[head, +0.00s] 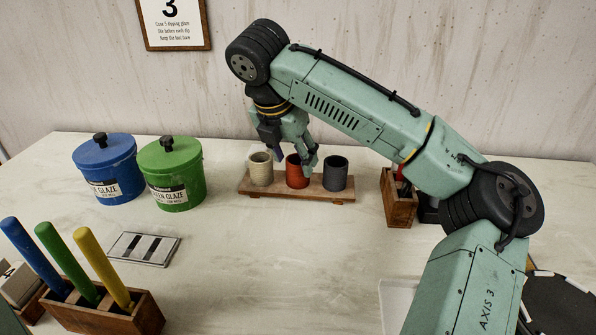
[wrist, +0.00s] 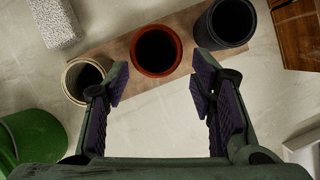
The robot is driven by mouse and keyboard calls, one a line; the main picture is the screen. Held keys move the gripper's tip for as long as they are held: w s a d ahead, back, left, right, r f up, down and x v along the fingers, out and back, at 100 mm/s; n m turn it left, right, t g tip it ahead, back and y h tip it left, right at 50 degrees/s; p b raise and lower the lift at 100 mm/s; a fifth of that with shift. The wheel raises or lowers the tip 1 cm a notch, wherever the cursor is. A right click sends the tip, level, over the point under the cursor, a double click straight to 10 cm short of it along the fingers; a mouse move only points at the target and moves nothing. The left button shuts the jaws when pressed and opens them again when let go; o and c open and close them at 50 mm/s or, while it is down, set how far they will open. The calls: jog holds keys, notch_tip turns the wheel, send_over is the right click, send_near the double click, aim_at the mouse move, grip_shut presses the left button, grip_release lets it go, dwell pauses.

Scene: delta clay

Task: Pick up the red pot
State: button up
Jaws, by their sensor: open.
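The red pot (head: 296,172) stands upright in the middle of a low wooden board (head: 321,195), between a cream pot (head: 260,169) and a dark grey pot (head: 335,174). In the wrist view the red pot (wrist: 157,50) shows its round open mouth, just beyond my gripper's fingertips and between their lines. My gripper (head: 303,160) is open and empty, above and close to the pots. In the wrist view my gripper (wrist: 160,84) has its left finger near the cream pot's rim and its right finger near the grey pot. I cannot tell whether either finger touches a pot.
A blue glaze bucket (head: 105,170) and a green glaze bucket (head: 172,175) stand to the left. A wooden box (head: 398,200) stands right of the board. A wooden holder (head: 105,315) with coloured handles is front left. The table's middle front is clear.

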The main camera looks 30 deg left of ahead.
aim_at(298, 169)
jog(key=shift+w+f, duration=0.4)
jog(key=shift+f, duration=0.15)
jog(key=p+x, duration=0.1)
jog(key=x, duration=0.3)
jog(key=shift+w+a+f, duration=0.1)
jog(key=shift+w+a, duration=0.1)
jog(key=shift+c, duration=0.2)
jog(key=c, duration=0.9)
